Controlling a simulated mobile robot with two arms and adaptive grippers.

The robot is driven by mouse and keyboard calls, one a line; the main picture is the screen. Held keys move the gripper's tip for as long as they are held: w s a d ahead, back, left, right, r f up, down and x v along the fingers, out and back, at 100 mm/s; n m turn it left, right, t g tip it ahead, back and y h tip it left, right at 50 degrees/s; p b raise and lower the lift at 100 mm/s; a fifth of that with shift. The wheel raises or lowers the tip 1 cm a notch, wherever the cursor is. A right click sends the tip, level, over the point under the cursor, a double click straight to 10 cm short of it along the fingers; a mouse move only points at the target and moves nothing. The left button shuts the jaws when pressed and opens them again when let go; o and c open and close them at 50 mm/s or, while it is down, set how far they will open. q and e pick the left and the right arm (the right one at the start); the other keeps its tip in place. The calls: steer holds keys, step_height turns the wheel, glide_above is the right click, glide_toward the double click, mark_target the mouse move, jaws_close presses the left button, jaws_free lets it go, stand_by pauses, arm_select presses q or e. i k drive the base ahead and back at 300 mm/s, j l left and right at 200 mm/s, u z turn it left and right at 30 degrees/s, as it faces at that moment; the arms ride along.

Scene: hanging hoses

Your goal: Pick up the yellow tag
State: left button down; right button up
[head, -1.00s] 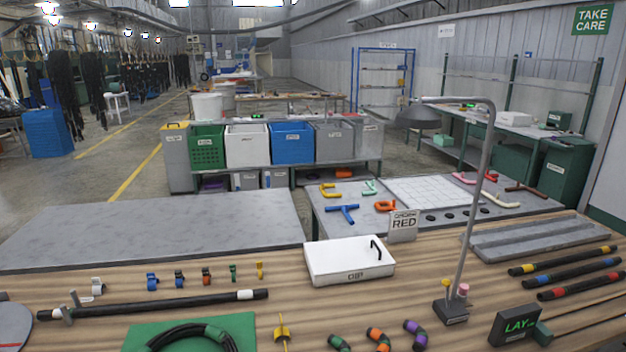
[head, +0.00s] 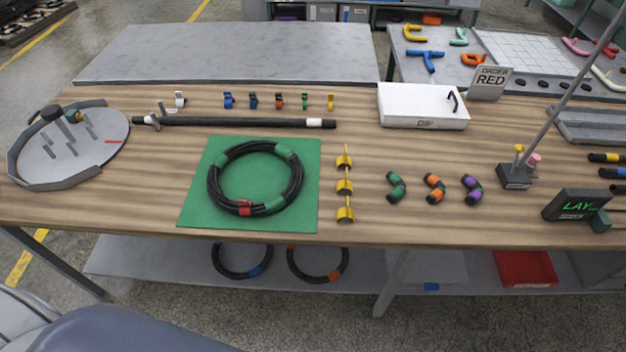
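Small yellow pieces lie on the wooden workbench (head: 420,225) in two places. One narrow yellow piece (head: 331,101) stands at the right end of a back row of coloured clips. Three yellow pieces with upright stems stand in a column right of the green mat (head: 200,190): a back one (head: 344,161), a middle one (head: 344,187) and a front one (head: 345,215). I cannot tell which of these is the yellow tag. All are apart from each other. Neither of my grippers shows in the head view.
A coiled black hose (head: 214,182) lies on the mat. A straight black rod (head: 240,122) lies behind it. A round grey fixture (head: 95,160) is at left.

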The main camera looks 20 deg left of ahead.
mark_target(342, 184)
steer(key=j+z, duration=0.15)
steer(key=j, duration=0.25)
steer(key=j+z, duration=0.2)
steer(key=j, duration=0.25)
steer(key=k+j+z, duration=0.15)
steer(key=j, duration=0.2)
steer(key=k+j+z, duration=0.2)
steer(key=j, duration=0.2)
steer(key=j+z, duration=0.15)
steer(key=j, duration=0.25)
steer(key=k+j+z, duration=0.2)
steer(key=j, duration=0.2)
